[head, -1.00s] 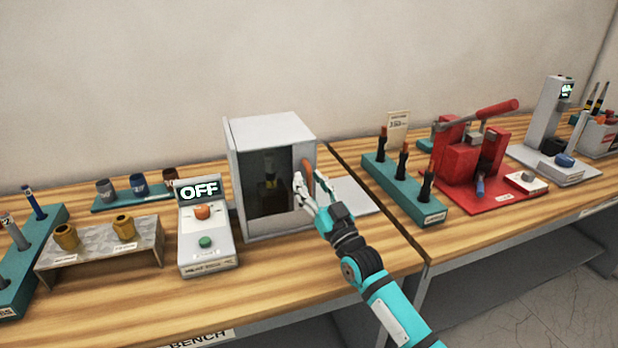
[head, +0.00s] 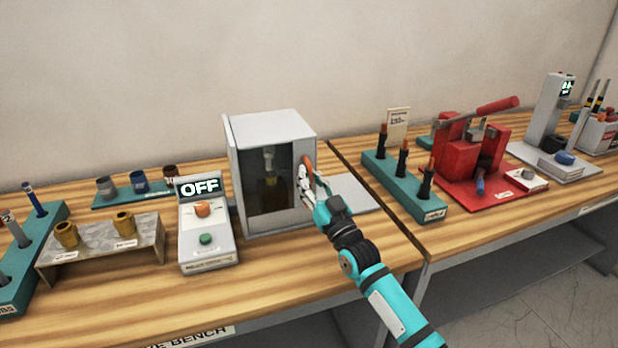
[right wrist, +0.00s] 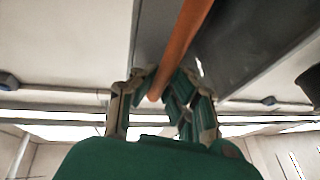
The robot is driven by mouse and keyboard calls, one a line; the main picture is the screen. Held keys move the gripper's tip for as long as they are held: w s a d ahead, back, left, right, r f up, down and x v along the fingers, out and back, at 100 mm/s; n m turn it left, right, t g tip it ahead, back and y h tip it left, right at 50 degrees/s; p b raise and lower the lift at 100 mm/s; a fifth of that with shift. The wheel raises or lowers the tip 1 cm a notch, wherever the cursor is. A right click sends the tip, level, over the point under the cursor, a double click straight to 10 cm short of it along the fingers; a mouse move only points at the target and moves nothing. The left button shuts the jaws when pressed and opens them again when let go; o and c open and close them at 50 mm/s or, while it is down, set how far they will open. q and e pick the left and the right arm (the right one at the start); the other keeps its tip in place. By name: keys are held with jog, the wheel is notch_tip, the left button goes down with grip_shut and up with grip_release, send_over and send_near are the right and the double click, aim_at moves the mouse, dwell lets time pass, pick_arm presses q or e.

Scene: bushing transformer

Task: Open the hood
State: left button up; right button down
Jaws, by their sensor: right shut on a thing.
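The hood is a light grey box (head: 280,126) with a dark see-through front (head: 265,195), standing on the wooden bench. The front is closed, and a machine part with a brown block (head: 271,185) shows dimly behind it. An orange handle (right wrist: 183,42) runs along the right edge of the front; it also shows in the head view (head: 309,167). My right gripper (head: 308,182) is at this handle. In the right wrist view its fingers (right wrist: 165,92) are shut around the handle's end. My left gripper is not in view.
A control box (head: 206,240) reading OFF stands left of the hood. A metal stand (head: 95,247) with brass parts is further left. A teal rack (head: 400,185) and a red press (head: 470,160) stand to the right. Bare bench lies in front of the hood.

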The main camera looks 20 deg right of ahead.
jog(key=d+b, duration=0.7)
jog(key=d, duration=1.1)
jog(key=shift+w+d, duration=0.3)
jog(key=shift+d, duration=0.05)
jog(key=c, duration=1.3)
grip_release()
jog(key=shift+c, duration=0.2)
